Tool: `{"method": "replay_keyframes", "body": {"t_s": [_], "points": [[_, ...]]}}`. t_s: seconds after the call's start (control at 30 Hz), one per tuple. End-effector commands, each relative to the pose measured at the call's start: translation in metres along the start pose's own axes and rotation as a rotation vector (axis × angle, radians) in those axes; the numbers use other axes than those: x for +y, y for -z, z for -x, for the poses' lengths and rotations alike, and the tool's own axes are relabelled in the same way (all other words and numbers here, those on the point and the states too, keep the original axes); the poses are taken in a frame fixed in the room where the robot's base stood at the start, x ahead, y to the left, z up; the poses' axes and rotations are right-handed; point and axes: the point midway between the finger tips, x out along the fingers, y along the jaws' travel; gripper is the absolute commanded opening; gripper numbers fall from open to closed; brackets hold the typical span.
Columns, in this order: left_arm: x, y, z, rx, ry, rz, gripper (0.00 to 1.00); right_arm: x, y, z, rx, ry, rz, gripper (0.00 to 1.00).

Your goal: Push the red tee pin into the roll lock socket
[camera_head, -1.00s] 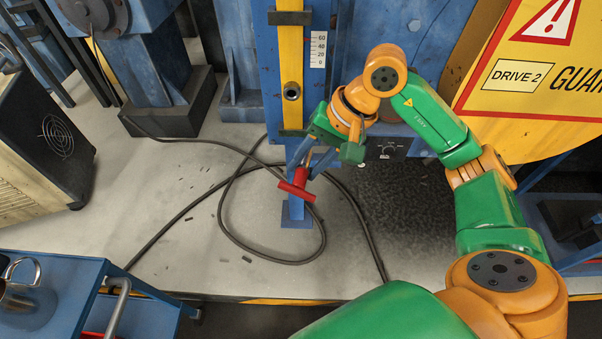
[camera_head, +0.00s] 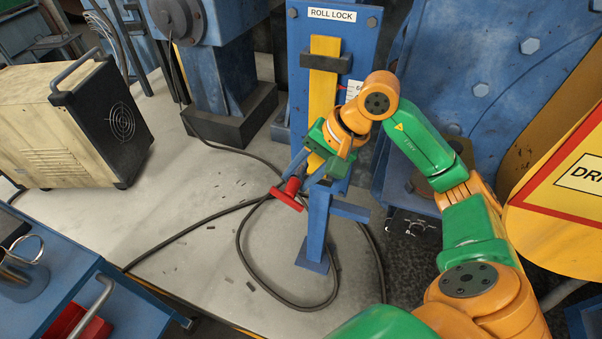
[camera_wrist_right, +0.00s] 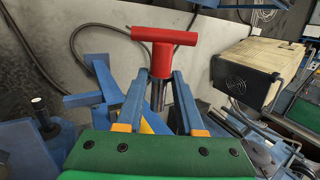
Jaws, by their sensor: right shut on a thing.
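My right gripper (camera_head: 306,170) is shut on the red tee pin (camera_head: 288,194) and holds it in front of the lower part of the ROLL LOCK panel (camera_head: 298,60). The right wrist view shows the pin's red tee handle (camera_wrist_right: 162,52) beyond the fingertips, with the grey shank between the two blue fingers (camera_wrist_right: 158,92). The yellow bar (camera_head: 322,88) on the panel runs down behind my gripper. The socket is hidden behind my gripper and wrist in the head view. I cannot tell how far the pin's tip is from it. My left gripper is not in view.
A beige machine (camera_head: 60,130) stands on the floor at left. A blue cart (camera_head: 75,275) is at front left. A black cable (camera_head: 240,245) loops on the floor below the pin. A yellow guard (camera_head: 560,200) is at right.

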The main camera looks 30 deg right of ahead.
Motion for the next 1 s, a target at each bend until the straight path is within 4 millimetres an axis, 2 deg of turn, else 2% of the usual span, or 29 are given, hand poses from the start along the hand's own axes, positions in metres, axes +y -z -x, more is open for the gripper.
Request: {"method": "replay_keyframes", "body": {"t_s": [0.07,0.53,1.0], "points": [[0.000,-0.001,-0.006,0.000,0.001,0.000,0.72,0.002,0.000,-0.002,0.003,0.000,0.000,0.00],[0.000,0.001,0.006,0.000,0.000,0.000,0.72,-0.001,0.051,0.005,-0.001,0.002,-0.003,0.00],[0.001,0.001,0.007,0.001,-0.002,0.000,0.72,0.000,0.057,0.005,0.000,0.001,0.000,0.00]]}}
